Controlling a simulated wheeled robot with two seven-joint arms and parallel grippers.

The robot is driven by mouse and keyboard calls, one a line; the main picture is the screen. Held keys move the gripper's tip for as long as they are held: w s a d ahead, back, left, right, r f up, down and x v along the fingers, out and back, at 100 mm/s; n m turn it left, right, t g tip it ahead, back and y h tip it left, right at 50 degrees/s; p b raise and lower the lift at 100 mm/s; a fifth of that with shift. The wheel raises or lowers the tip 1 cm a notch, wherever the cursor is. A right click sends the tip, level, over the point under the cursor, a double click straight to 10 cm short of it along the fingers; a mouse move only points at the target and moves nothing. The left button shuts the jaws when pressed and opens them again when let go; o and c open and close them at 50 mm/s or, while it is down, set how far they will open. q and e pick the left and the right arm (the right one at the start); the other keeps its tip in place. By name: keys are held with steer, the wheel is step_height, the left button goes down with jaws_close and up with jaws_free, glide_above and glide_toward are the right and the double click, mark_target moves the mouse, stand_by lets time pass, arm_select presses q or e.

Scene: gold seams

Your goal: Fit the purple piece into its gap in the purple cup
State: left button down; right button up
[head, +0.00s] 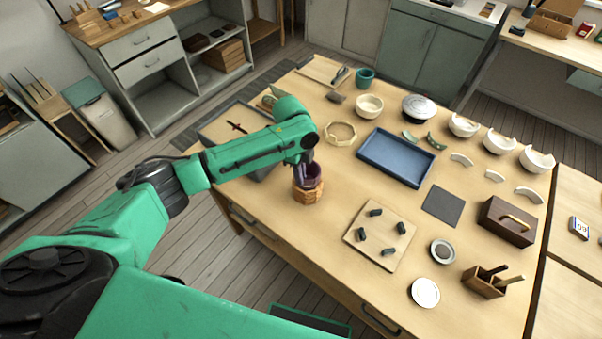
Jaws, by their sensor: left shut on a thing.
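The purple cup (314,179) stands in a round wooden holder (308,194) near the table's front left edge. My left arm reaches in from the left, and its gripper (304,172) points down at the cup's rim. The gripper is shut on the purple piece, which is mostly hidden by the fingers and the cup. No other purple piece shows on the table. I cannot tell whether the piece touches the cup or sits in the gap. My right gripper is not in view.
A blue tray (396,158) lies behind and to the right. A pale board with dark pegs (380,235) lies to the right of the holder. A wooden ring (341,133) is behind it. Broken bowls (499,143) and loose shards stand at the back right.

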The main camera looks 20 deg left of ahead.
arm_select(q)
steer(key=shift+f, duration=0.3)
stand_by(1.1)
steer(key=shift+c, duration=2)
jaws_free()
steer(key=shift+r, duration=0.1)
steer(key=shift+r+p, duration=1.15)
steer(key=shift+p, duration=0.25)
steer(key=shift+r+p, duration=0.3)
steer(key=shift+r, duration=1.5)
